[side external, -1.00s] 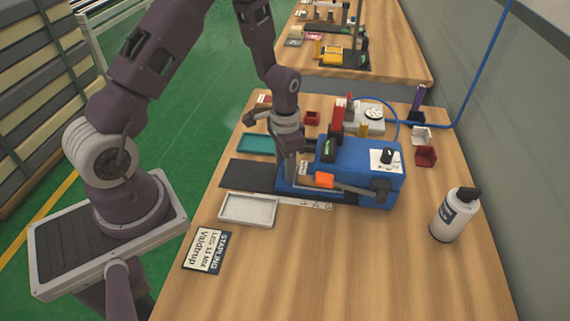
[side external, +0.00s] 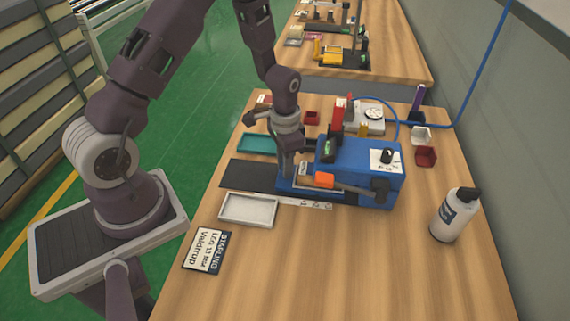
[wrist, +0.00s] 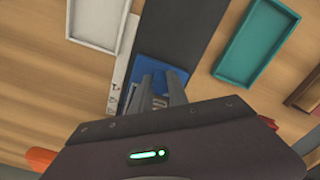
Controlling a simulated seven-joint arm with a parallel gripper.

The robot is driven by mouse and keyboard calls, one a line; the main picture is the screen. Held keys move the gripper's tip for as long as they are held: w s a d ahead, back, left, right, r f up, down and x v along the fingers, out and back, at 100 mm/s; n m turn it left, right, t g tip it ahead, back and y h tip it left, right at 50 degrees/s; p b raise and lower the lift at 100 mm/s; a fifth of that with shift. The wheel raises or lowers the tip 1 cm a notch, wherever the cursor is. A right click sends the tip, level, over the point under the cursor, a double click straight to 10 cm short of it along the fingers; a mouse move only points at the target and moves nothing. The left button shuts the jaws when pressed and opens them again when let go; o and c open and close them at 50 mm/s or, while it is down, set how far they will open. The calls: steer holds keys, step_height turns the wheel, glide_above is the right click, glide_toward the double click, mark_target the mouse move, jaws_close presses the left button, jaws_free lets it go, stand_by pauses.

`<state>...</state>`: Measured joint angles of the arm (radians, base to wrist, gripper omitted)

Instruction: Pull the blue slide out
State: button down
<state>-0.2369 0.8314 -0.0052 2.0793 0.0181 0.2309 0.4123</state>
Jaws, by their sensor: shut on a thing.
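The blue machine (side external: 350,160) stands on the wooden table in the side external view. The blue slide (side external: 284,187) sits at its left end, low over a dark mat. My gripper (side external: 289,173) points down at the slide and is shut on it. In the wrist view, my gripper's fingers (wrist: 161,92) reach down onto the blue slide (wrist: 148,66), and part of it shows between and beyond them. The fingertips' exact contact is partly hidden in both views.
The dark mat (side external: 240,174) extends left of the slide. A white tray (side external: 248,210) and a teal tray (side external: 257,144) lie on either side of it. An orange-tipped lever (side external: 325,180) is close to my gripper. A white bottle (side external: 455,214) stands at right.

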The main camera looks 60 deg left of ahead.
stand_by(0.7)
steer(key=s+a, duration=1)
steer(key=c, duration=1.3)
jaws_free()
steer(key=shift+w+r, duration=0.1)
steer(key=shift+r, duration=0.05)
step_height(320, 180, up, 7)
